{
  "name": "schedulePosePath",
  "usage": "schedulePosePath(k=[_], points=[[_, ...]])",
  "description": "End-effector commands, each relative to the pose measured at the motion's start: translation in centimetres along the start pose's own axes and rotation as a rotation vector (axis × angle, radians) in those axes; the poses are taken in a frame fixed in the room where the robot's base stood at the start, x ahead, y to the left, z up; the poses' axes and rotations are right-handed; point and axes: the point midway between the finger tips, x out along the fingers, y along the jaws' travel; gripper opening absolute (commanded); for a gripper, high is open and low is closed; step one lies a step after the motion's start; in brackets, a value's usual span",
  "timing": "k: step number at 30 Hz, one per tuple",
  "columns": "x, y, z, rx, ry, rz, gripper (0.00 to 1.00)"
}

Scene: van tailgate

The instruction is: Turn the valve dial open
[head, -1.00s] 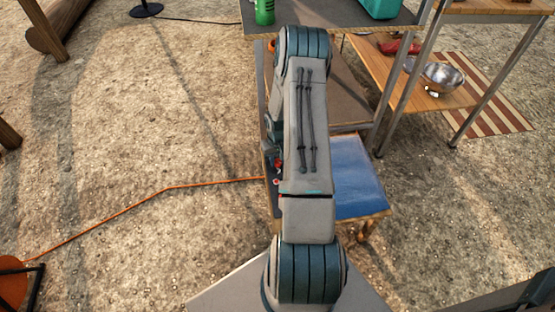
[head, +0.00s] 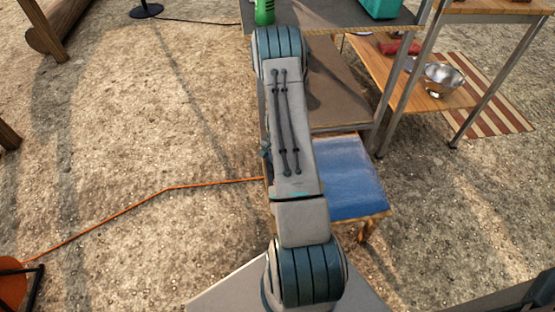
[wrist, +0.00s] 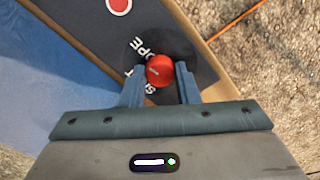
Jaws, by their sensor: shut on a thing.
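The valve dial (wrist: 160,71) is a red round knob on a dark round plate, seen in the wrist view. White lettering, partly hidden, stands on the plate around it; "OPE" is readable at its upper left. My gripper (wrist: 159,83) has one blue-grey finger on each side of the red knob and is shut on it. In the head view my arm hides the dial and the gripper.
A red button on a white disc (wrist: 119,4) sits on the same panel. A blue-topped stool (head: 349,180) stands right of my arm. An orange cable (head: 165,188) runs along the ground at left. A metal bowl (head: 443,79) rests on a wooden shelf.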

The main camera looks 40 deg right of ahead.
Motion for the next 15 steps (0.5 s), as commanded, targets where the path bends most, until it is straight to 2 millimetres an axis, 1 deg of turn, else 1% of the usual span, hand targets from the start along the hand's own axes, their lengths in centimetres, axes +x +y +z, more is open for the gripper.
schedulePosePath(k=[6, 15], points=[[0.06, -0.04, 0.26, 0.06, -0.006, 0.002, 0.06], [0.07, -0.03, 0.28, 0.079, -0.006, 0.002, 0.06]])
